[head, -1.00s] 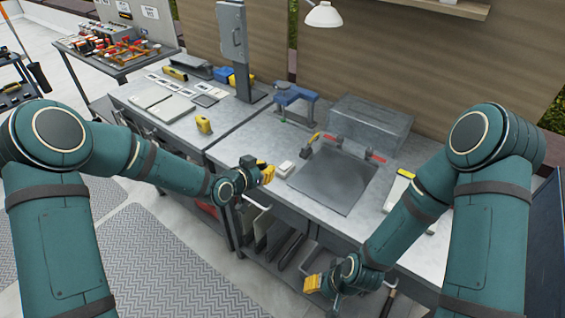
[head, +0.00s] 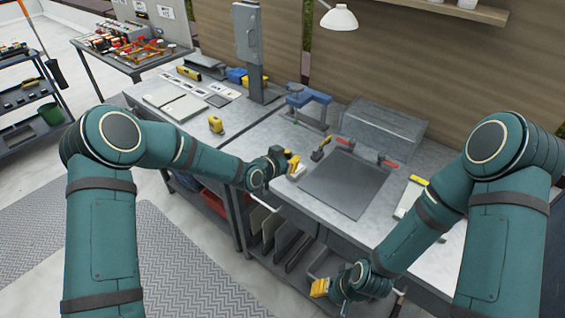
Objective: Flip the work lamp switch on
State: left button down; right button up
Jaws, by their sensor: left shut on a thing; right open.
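The work lamp (head: 340,18) with its white shade hangs at the top, over the back of the bench. A small white box (head: 298,173), which looks like the lamp's switch, sits at the bench's front edge, left of the dark mat. My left gripper (head: 293,162), with yellow fingertips, is at this box and shut on it. The fingers hide part of the box, and the switch's position cannot be made out. My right gripper (head: 320,288) is open and empty, low in front of the bench.
A blue vise (head: 307,100) stands behind my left gripper. A yellow tape measure (head: 216,124) sits on the left bench. Open shelving is under the bench front.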

aim_at(294, 174)
pick_arm(q)
jog(key=x, duration=0.3)
jog(key=shift+w+d+f, duration=0.1)
jog(key=shift+w+d, duration=0.05)
notch_tip(294, 174, down, 3)
jog(key=shift+r, duration=0.25)
jog(key=shift+f, duration=0.7)
jog(key=shift+s+a, duration=0.25)
jog(key=f+b, duration=0.1)
jog(key=b, duration=0.3)
jog(key=shift+s+a+f, duration=0.1)
jog(key=shift+s+f, duration=0.05)
jog(key=shift+f, duration=0.2)
jog(key=shift+r+p, duration=0.3)
jog(key=shift+r, duration=0.2)
jog(key=shift+r, duration=0.65)
